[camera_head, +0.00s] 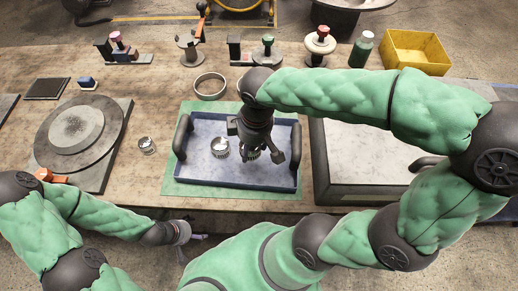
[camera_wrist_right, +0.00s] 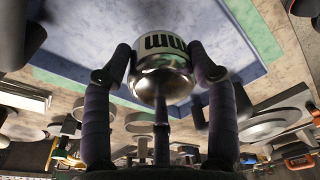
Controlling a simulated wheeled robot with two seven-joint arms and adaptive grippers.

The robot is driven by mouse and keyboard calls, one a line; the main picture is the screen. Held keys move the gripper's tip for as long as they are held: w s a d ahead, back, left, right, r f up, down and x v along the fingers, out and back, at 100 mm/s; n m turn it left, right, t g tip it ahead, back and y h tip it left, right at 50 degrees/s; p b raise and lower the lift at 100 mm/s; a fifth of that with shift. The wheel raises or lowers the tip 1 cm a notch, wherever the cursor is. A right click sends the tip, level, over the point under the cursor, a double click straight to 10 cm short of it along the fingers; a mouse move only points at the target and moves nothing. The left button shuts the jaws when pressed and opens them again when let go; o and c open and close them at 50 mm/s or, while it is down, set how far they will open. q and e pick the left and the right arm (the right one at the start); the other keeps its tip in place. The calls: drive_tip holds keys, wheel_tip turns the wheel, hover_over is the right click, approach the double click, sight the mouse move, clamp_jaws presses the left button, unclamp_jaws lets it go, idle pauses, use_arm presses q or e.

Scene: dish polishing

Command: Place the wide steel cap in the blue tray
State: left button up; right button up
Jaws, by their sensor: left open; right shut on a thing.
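My right gripper (camera_head: 262,157) is over the right half of the blue tray (camera_head: 205,178). It is shut on the wide steel cap (camera_wrist_right: 160,75), a shiny round piece with dark marks on its side, held between both fingers in the right wrist view. In the head view the gripper mostly hides this cap, and I cannot tell whether it touches the tray floor. A small steel piece (camera_head: 220,148) sits inside the tray, left of the gripper. My left gripper (camera_head: 192,238) is open and empty below the table's front edge.
A smaller steel piece (camera_head: 147,145) lies on the table left of the tray. A steel ring (camera_head: 210,86) lies behind it. The tray has dark side handles and rests on a green mat (camera_head: 172,188). A round plate (camera_head: 76,128) is left, a grey box (camera_head: 330,185) right.

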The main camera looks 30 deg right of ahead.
drive_tip(key=d+f, duration=0.1)
drive_tip(key=w+d+f+b, duration=0.1)
drive_tip(key=f, duration=0.1)
drive_tip(key=w+d+f+b, duration=0.1)
drive_tip(key=f, duration=0.1)
drive_tip(key=shift+w+d+f, duration=0.1)
drive_tip(key=shift+d+f, duration=0.05)
drive_tip(key=shift+d, duration=0.15)
drive_tip(key=shift+w+d+f+b, duration=0.15)
drive_tip(key=shift+f+b, duration=0.6)
drive_tip(key=shift+f, duration=1)
drive_tip(key=shift+f, duration=0.15)
drive_tip(key=o, duration=1.4)
drive_tip(key=r+p, duration=0.1)
drive_tip(key=r, duration=0.3)
drive_tip(key=r+p, duration=0.2)
drive_tip(key=r, duration=0.2)
drive_tip(key=s+d+r+p, duration=0.1)
drive_tip(key=r, duration=0.3)
drive_tip(key=shift+r, duration=0.1)
